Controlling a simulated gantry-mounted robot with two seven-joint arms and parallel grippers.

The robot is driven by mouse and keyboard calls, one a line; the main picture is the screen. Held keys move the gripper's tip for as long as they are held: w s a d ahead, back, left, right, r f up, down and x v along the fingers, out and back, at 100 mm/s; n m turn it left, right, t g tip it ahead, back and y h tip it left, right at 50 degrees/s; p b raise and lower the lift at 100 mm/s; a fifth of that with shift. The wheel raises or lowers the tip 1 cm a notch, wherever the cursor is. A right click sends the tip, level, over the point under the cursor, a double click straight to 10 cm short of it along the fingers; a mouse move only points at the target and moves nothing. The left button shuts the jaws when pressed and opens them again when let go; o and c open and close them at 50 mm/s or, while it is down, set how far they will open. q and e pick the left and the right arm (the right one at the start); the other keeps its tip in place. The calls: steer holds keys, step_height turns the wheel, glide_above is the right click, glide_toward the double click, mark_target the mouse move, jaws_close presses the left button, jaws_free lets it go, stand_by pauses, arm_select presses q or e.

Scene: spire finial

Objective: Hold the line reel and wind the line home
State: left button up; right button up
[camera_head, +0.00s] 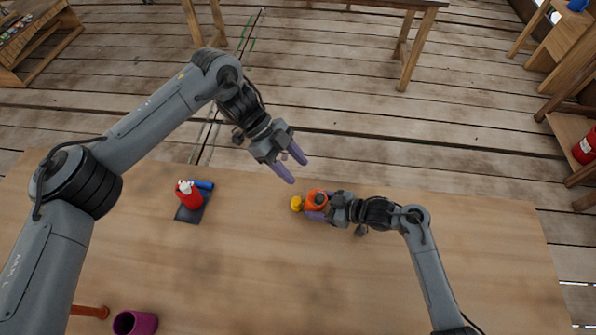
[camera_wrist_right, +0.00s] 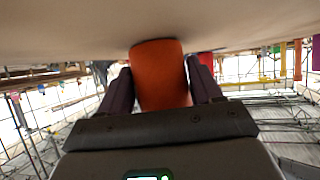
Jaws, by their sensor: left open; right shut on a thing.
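The line reel (camera_head: 318,195) is orange with a dark centre and a yellow part (camera_head: 297,204) at its left side. My right gripper (camera_head: 318,206) is shut on it near the far edge of the table. In the right wrist view the orange body (camera_wrist_right: 160,75) stands between the two fingers of the right gripper (camera_wrist_right: 160,92). My left gripper (camera_head: 290,166) is open and empty, up and to the left of the reel and apart from it. Any loose line is too small to make out, and part of the reel is hidden by the right gripper.
The wooden table (camera_head: 250,270) is mostly clear in the middle. A purple cup (camera_head: 134,323) and an orange-brown rod (camera_head: 89,311) lie near the lower left edge.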

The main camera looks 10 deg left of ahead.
steer(key=o, duration=0.9)
